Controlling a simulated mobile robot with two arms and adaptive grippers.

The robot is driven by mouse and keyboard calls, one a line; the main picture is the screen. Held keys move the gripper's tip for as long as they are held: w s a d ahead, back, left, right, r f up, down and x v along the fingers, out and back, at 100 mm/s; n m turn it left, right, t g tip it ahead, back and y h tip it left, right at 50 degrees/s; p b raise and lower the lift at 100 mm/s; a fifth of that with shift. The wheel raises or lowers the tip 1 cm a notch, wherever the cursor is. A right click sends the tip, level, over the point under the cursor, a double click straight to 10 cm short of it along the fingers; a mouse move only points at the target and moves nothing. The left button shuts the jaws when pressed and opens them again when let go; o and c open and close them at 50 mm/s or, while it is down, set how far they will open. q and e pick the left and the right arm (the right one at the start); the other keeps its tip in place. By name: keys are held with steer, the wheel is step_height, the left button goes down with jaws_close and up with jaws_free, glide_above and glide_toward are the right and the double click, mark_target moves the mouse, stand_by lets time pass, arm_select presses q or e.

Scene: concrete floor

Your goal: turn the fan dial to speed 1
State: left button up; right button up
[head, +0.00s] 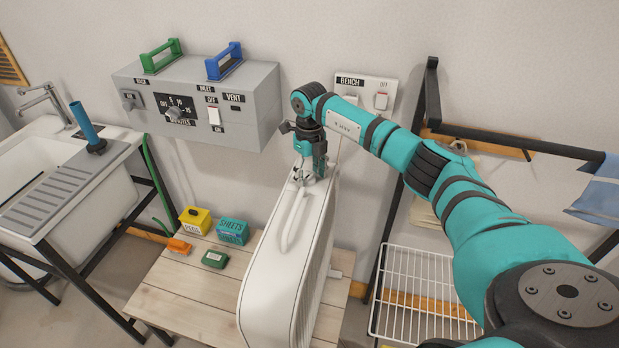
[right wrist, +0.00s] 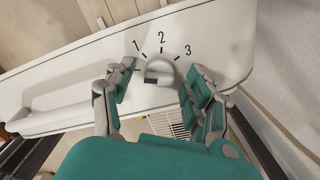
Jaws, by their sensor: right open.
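The white fan (head: 268,262) stands upright on a wooden bench, with a curved handle on its top. Its dial (right wrist: 160,70) is a pale round knob on the top face, with the numbers 1, 2 and 3 printed in an arc around it in the right wrist view. A dark mark shows at the knob's lower left; I cannot tell surely where the dial points. My right gripper (head: 308,174) is over the far end of the fan top and hides the dial in the head view. In the right wrist view the gripper (right wrist: 157,84) is open, its fingers on either side of the dial. My left gripper is not in view.
On the bench (head: 190,290) stand a yellow box (head: 195,220), a teal box (head: 232,231), an orange item (head: 179,246) and a green item (head: 215,259). A grey control box (head: 245,105) and a bench switch (head: 380,101) are on the wall behind. A wire rack (head: 425,290) is at right.

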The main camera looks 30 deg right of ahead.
steer(key=shift+c, duration=0.2)
jaws_close()
steer(key=shift+m, duration=0.3)
steer(key=m, duration=0.3)
steer(key=shift+m, duration=0.3)
steer(key=shift+m+p, duration=0.35)
steer(key=shift+m, duration=1.85)
steer(key=shift+o, duration=0.2)
jaws_free()
